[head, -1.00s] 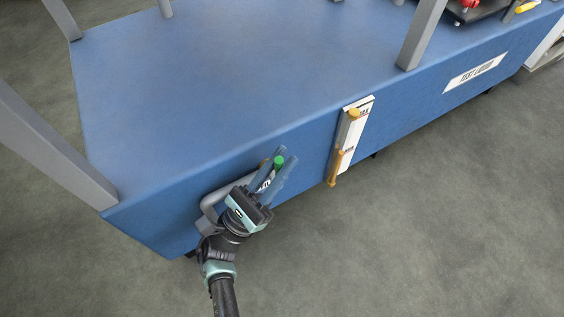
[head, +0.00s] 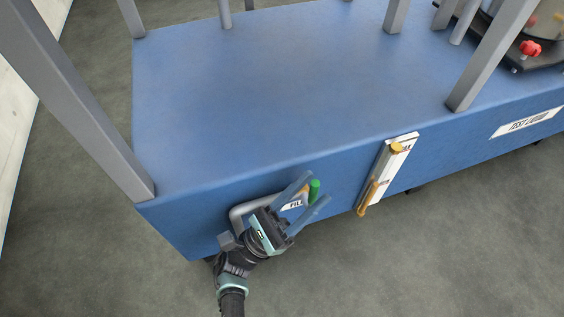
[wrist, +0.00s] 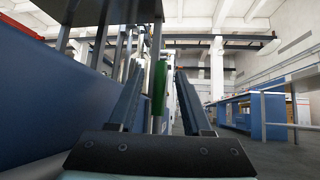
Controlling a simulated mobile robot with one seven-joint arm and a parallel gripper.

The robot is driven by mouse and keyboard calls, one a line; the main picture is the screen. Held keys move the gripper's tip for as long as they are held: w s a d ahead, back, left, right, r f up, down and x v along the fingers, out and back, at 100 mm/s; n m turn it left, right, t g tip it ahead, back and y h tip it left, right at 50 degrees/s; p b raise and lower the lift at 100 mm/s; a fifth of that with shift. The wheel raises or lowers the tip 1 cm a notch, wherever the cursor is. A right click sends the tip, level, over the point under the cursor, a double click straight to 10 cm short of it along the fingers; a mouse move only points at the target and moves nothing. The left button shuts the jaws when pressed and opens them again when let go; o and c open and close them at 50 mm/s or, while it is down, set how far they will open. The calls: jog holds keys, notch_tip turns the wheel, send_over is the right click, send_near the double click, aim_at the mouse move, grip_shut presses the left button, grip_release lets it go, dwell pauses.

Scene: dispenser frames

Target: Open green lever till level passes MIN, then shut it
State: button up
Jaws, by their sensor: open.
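The green lever (head: 314,190) stands upright at the front face of the blue dispenser frame, beside a partly hidden label that begins "FIL". My gripper (head: 308,195) is open, with its two fingers on either side of the lever. In the wrist view the green lever (wrist: 160,88) shows between the open fingers (wrist: 156,95), closer to the left one. I cannot tell whether a finger touches it. The level gauge (head: 388,172) is a white strip with an amber tube to the right of the lever. Its MIN mark and the liquid level are too small to read.
The blue cabinet top (head: 290,80) is bare in the middle, with grey posts (head: 490,55) rising from it. A grey bent pipe (head: 240,212) lies close behind my gripper. A red knob (head: 530,47) is at the back right. Open floor lies in front.

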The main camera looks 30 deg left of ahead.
jog(key=b+v, duration=0.1)
jog(key=v, duration=1)
jog(key=shift+s, duration=0.15)
jog(key=shift+f, duration=0.15)
